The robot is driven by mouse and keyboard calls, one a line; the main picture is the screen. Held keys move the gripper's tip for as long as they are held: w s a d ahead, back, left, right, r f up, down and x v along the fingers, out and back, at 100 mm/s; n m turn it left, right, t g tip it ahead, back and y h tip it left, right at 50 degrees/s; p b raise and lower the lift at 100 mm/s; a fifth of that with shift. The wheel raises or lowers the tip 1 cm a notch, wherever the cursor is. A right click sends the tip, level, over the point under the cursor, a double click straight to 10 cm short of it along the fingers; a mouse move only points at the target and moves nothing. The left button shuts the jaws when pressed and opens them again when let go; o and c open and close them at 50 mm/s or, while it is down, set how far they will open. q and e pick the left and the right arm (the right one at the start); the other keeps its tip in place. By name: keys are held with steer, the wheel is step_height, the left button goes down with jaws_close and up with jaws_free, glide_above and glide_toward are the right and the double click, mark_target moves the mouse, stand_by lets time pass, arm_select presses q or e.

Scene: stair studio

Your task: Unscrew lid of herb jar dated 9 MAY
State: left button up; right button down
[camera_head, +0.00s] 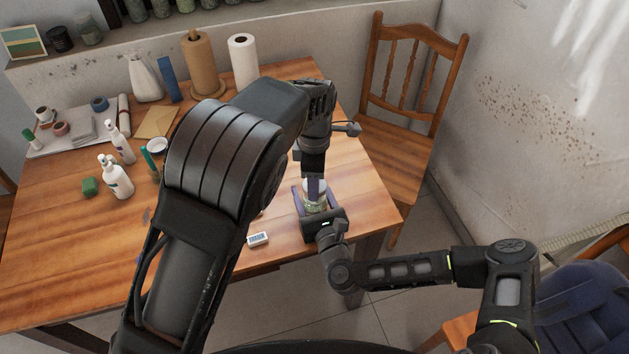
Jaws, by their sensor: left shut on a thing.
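The herb jar (316,207) is a small glass jar with green contents and a pale lid (316,184). It is upright near the table's right front edge. My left gripper (314,190) points down from above and is shut on the lid, partly covering it. My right gripper (318,200) comes in low from the front right. Its fingers stand on both sides of the jar's body; I cannot tell whether they press on it. The date on the jar cannot be read.
A small white labelled block (258,239) lies left of the jar. A wooden chair (405,120) is at the table's right. My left arm hides the table's middle.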

arm_select(q)
steer(key=shift+r, duration=0.1)
steer(key=shift+r, duration=1.95)
arm_select(e)
steer(key=shift+c, duration=1.6)
jaws_free()
